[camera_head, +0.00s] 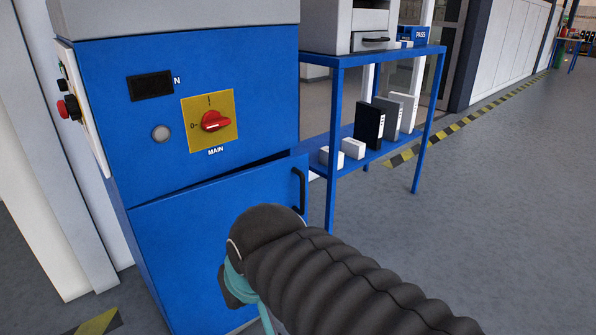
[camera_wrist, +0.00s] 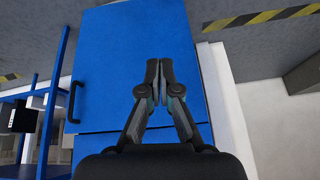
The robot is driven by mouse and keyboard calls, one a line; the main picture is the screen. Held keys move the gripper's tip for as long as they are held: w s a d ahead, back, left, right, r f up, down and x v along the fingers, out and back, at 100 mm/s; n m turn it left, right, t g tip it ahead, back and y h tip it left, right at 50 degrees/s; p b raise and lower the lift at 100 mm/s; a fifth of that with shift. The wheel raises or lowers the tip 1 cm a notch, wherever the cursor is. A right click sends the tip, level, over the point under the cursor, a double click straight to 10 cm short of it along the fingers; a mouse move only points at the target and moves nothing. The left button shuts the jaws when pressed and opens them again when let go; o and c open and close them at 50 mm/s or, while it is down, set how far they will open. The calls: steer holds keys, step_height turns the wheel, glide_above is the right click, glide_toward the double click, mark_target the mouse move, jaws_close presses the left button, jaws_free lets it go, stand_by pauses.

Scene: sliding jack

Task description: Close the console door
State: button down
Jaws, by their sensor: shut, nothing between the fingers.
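The blue console (camera_head: 190,110) stands at the left in the head view, with a red main switch (camera_head: 214,122) on a yellow plate. Its lower door (camera_head: 185,225) is blue with a black handle (camera_head: 299,190) near its right edge. The door's top edge slants out from the body, with a dark gap, so it is slightly ajar. In the wrist view the door (camera_wrist: 130,50) lies beyond my gripper (camera_wrist: 159,68), and the handle (camera_wrist: 75,101) is to the left. My gripper is shut and empty, in front of the door.
A blue shelf table (camera_head: 335,120) with boxes and binders (camera_head: 370,125) stands right of the console. A white wall column (camera_head: 40,190) is at its left. Open grey floor (camera_head: 480,220) lies to the right.

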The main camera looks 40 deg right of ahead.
steer(key=w+d+r+m+b, duration=0.2)
steer(key=w+d+m, duration=0.4)
steer(key=m, duration=0.4)
steer(key=m+t+b, duration=0.3)
steer(key=m+b, duration=0.4)
steer(key=m, duration=1.8)
glide_toward(307, 174)
step_height(307, 174, down, 5)
steer(key=a, duration=0.2)
steer(key=shift+w+f+b, duration=0.15)
steer(key=shift+w+b, duration=0.15)
steer(key=shift+w, duration=1.8)
